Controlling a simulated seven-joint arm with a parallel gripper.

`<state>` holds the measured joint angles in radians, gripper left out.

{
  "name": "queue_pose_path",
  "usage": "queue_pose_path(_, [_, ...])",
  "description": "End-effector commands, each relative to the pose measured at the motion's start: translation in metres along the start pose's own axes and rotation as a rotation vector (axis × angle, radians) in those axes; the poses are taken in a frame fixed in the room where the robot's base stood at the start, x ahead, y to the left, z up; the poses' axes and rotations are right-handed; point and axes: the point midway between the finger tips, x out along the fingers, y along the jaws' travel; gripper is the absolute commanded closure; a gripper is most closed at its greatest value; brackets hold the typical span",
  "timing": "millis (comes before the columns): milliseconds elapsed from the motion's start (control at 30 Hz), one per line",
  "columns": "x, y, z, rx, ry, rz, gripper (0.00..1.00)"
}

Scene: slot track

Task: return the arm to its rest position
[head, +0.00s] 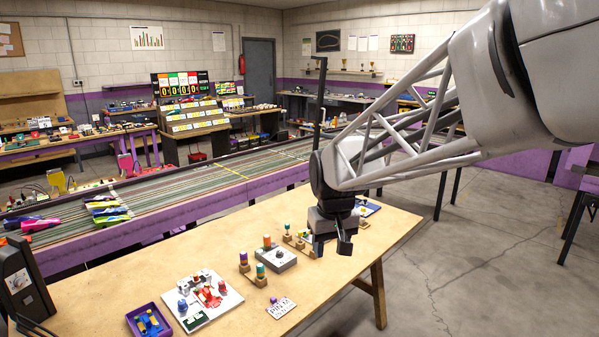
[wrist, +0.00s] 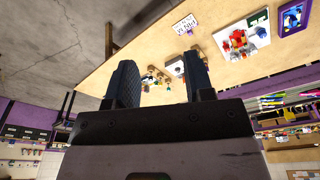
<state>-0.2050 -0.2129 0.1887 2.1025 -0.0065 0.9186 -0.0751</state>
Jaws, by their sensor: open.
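My gripper (head: 338,246) is above the right part of the wooden table (head: 130,281) in the head view, pointing down. Its two dark fingers stand apart with nothing held between them. In the wrist view my gripper (wrist: 157,86) shows both fingers spread, with the tabletop and small things beyond the gap. My arm reaches in from the upper right of the head view. The gripper hides part of the small blocks and the blue item (head: 368,208) behind it.
On the table are a grey box with a knob (head: 279,259), wooden peg blocks (head: 254,273), a white board with red and blue parts (head: 204,300), a purple tray (head: 133,326) and a sign card (head: 281,308). A long slot track (head: 170,197) runs behind. The table's front right is clear.

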Motion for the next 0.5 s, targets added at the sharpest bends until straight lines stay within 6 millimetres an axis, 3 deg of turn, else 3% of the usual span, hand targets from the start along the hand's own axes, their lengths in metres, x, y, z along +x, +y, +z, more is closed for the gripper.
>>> queue_pose_path(500, [-0.030,0.035,0.139,0.148,0.043,0.022,0.52])
